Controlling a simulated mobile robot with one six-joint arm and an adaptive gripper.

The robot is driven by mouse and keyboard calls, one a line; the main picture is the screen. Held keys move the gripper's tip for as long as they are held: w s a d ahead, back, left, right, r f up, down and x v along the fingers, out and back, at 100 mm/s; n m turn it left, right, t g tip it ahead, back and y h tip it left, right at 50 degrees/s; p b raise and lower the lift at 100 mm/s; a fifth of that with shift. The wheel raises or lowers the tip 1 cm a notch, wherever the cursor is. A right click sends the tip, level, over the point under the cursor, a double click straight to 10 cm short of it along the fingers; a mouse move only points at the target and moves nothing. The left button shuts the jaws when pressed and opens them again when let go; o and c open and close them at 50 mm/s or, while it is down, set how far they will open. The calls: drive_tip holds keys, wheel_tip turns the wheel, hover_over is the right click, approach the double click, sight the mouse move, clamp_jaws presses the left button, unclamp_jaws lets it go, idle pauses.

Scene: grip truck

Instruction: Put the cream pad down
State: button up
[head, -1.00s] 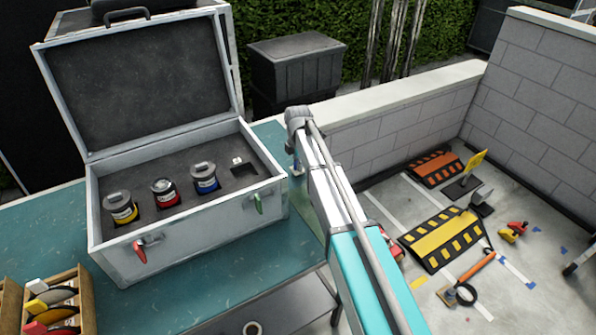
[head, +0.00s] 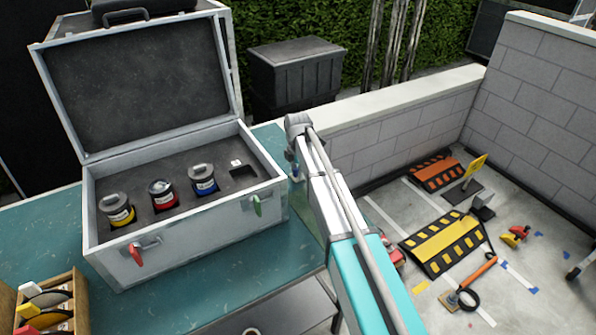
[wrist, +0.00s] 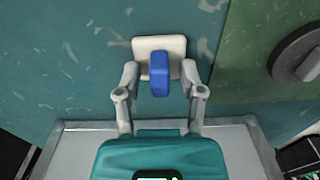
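The cream pad (wrist: 143,46) is a small rounded square with an upright blue handle (wrist: 160,74); in the wrist view it is in front of the teal table surface. My gripper (wrist: 160,72) has its two fingers on either side of the blue handle, with a visible gap on each side. The fingertips are near the lower corners of the pad. I cannot tell whether the pad's underside rests fully on the table. In the head view my arm hides most of this spot; only a small bit of blue shows beside the gripper (head: 296,168).
An open grey case (head: 190,235) with several slots and yellow, red and blue banded jars stands left on the teal table (head: 215,297). A wooden box (head: 72,300) is at lower left. A grey round knob (wrist: 298,52) lies right of the pad. Floor objects lie beyond the table.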

sight(297, 169)
drive_tip(key=shift+r, duration=0.1)
idle(0.3)
wheel_tip(297, 169, up, 12)
drive_tip(key=p, duration=1.2)
drive_tip(key=shift+r, duration=0.1)
idle(0.9)
drive_tip(key=s+d+m, duration=2.3)
drive_tip(key=s+m, duration=0.1)
drive_tip(key=s, duration=0.1)
drive_tip(key=shift+s+m, duration=0.4)
drive_tip(key=shift+d, duration=0.1)
